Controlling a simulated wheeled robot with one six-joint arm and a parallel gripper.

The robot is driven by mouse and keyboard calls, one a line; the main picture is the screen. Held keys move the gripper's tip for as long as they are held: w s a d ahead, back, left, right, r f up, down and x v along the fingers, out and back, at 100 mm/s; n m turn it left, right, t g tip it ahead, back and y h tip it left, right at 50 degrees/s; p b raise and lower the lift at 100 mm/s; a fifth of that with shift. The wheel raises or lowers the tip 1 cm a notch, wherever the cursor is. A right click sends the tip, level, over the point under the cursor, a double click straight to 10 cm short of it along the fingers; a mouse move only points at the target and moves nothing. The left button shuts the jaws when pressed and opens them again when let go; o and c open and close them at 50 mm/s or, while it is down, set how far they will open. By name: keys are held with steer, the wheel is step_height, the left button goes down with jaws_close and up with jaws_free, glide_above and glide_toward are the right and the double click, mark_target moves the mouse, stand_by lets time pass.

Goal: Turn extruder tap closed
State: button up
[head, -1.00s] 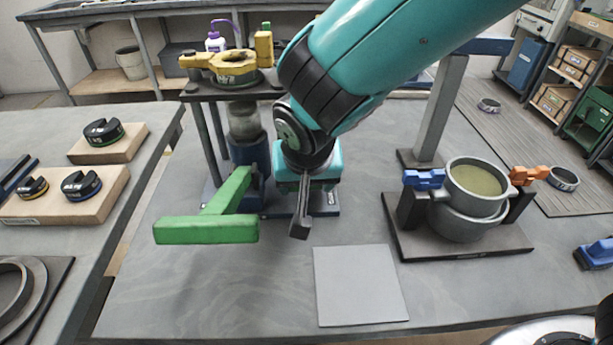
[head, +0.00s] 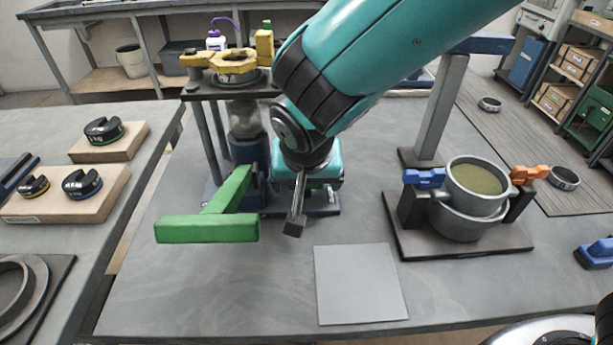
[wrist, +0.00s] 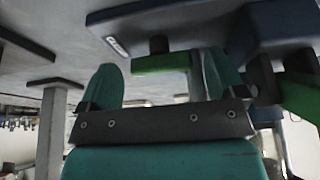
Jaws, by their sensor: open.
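The extruder tap has a green T-shaped handle (head: 207,228). Its crossbar lies toward the front and its stem runs back to the extruder's dark blue body (head: 248,152). My gripper (head: 294,224) points down just right of the handle, with a visible gap between its dark finger and the green crossbar in the head view. It is open and I see nothing held in it. Green bar parts (wrist: 165,62) also show beyond my gripper in the wrist view. The extruder's far side and part of its base are hidden behind my arm.
A yellow ring-shaped piece (head: 234,65) sits on top of the extruder stand. A grey pot (head: 462,222) in a holder with blue and orange clamps stands at the right. A light grey square plate (head: 360,284) lies at the front. Bare table lies left of the plate.

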steer(key=p+v, duration=0.1)
steer(key=v, duration=1.6)
steer(key=shift+r, duration=0.25)
steer(key=s+d+r+n+g+y+p, duration=0.1)
steer(key=s+d+n+g+y+p, duration=0.3)
steer(key=s+d+n, duration=0.3)
steer(key=s+d+p, duration=0.1)
steer(key=s+d, duration=0.2)
steer(key=d, duration=0.2)
steer(key=shift+r+n+g, duration=0.3)
steer(key=shift+r+n, duration=0.05)
steer(key=shift+n, duration=0.05)
steer(key=shift+s, duration=0.1)
